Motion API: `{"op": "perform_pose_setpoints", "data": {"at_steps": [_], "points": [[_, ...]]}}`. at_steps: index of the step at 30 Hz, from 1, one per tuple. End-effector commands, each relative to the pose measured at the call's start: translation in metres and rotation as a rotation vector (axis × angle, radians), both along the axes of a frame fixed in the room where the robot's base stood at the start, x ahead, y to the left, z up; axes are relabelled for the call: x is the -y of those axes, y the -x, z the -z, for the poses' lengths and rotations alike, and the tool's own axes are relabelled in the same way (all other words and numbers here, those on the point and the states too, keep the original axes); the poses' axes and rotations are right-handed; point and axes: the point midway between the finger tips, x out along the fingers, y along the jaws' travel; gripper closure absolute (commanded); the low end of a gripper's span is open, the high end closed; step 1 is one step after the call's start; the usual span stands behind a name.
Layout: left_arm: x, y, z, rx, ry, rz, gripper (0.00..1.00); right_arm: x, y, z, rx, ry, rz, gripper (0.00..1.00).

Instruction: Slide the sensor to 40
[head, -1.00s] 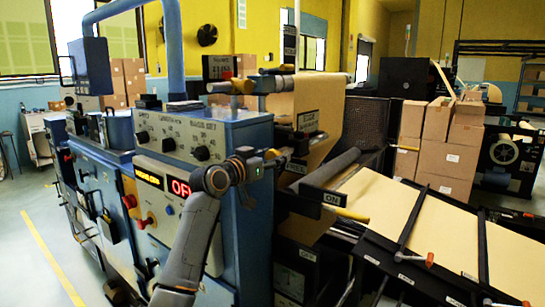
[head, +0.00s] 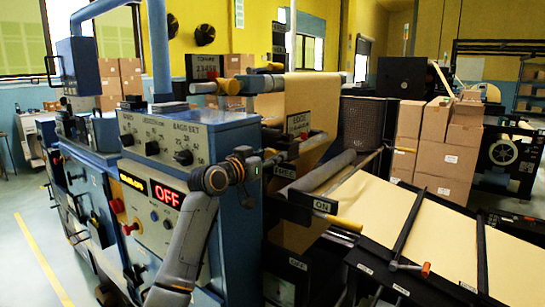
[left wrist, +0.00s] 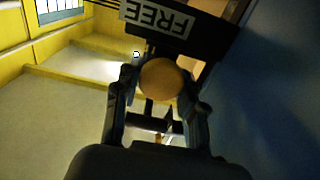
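I cannot pick out the sensor with certainty; a plate reading EDGE (head: 298,122) hangs by the brown web at the machine's near end, and no 40 mark is legible there. My left gripper (head: 280,158) is just right of the blue control cabinet, close to a FREE label (head: 285,172). In the left wrist view a round orange-yellow knob (left wrist: 160,79) shows between the gripper's fingers, below the upside-down FREE plate (left wrist: 158,17). The fingers stand apart on both sides of the knob; a firm grip does not show. My right gripper is out of view.
The blue cabinet (head: 215,130) carries dials and a red OFF display (head: 168,196). A yellow-handled lever (head: 343,223) is by an ON label (head: 322,205), right of my gripper. The sloped brown web (head: 440,240) and dark bars fill the right. Stacked cartons (head: 440,145) stand behind.

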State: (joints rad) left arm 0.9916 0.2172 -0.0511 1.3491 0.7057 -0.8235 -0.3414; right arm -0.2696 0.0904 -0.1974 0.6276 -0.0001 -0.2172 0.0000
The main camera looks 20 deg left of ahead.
Motion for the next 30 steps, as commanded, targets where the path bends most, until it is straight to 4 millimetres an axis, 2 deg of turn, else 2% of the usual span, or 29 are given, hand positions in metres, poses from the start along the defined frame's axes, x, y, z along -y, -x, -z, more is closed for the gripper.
{"op": "perform_pose_setpoints", "data": {"at_steps": [1,3,6,9,10,13,17,30], "points": [[0.0,0.0,0.002,-0.004,0.0,0.001,0.51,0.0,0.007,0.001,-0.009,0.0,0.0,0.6],[0.0,0.0,0.002,-0.003,0.0,0.001,0.37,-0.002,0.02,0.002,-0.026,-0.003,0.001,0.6],[0.0,0.0,0.001,-0.003,0.0,0.0,0.37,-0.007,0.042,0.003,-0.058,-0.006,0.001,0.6],[0.0,0.0,0.001,-0.002,0.0,0.001,0.37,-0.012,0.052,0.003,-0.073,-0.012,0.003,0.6],[0.0,0.0,0.001,-0.002,0.0,0.001,0.37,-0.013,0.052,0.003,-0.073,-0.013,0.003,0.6],[-0.001,0.001,0.001,-0.002,0.0,0.0,0.37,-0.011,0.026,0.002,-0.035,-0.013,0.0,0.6],[-0.005,0.01,0.001,-0.001,-0.001,-0.001,0.37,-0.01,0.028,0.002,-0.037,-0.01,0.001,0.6],[-0.032,0.089,0.002,-0.004,-0.005,-0.001,0.37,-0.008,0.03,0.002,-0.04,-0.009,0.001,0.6]]}}
